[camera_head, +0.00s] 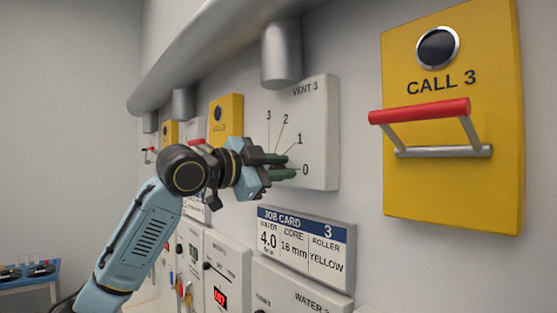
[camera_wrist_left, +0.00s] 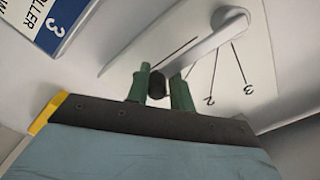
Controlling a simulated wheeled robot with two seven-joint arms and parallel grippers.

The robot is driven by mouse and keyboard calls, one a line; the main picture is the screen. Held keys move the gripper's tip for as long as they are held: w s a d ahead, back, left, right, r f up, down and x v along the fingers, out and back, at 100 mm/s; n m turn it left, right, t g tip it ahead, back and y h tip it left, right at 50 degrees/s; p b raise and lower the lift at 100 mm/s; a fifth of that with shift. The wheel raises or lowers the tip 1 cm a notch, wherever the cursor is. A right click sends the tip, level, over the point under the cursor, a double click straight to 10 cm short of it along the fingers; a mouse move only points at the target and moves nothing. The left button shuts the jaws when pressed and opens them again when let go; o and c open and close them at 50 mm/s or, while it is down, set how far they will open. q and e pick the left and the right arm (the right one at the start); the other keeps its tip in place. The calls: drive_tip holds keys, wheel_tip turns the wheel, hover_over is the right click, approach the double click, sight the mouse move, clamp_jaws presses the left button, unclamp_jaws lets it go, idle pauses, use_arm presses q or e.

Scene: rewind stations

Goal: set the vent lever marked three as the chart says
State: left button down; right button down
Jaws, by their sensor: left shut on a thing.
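The vent 3 panel (camera_head: 318,125) is white, with a dial marked 0 to 3, on the wall in the middle of the head view. Its lever (camera_wrist_left: 200,47) shows in the left wrist view as a pale bar from a round pivot to a black knob. It lies between the lone line on its left and the line marked 2; its exact mark is unclear. My left gripper (camera_head: 283,167) has green fingers, in front of the panel near 0 and 1. In the wrist view its fingers (camera_wrist_left: 161,87) are shut on the knob. The lever is mostly hidden in the head view.
Job card 3 (camera_head: 305,248) below reads water 4.0, core 18 mm, roller yellow. A yellow call 3 panel (camera_head: 450,190) with a red-barred handle (camera_head: 420,111) juts out on the right. A grey pipe (camera_head: 281,55) hangs above the vent panel. No vent chart is legible.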

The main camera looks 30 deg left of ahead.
use_arm(q)
drive_tip(key=shift+w+d+f+m, duration=0.15)
drive_tip(key=shift+f+m, duration=0.15)
drive_tip(key=shift+f, duration=0.35)
drive_tip(key=c, duration=1.4)
unclamp_jaws()
drive_tip(key=shift+s, duration=0.2)
drive_tip(key=shift+o, duration=0.2)
drive_tip(key=shift+a+r, duration=0.2)
drive_tip(key=b+v, duration=0.5)
drive_tip(key=v, duration=0.8)
drive_tip(key=shift+s, duration=0.15)
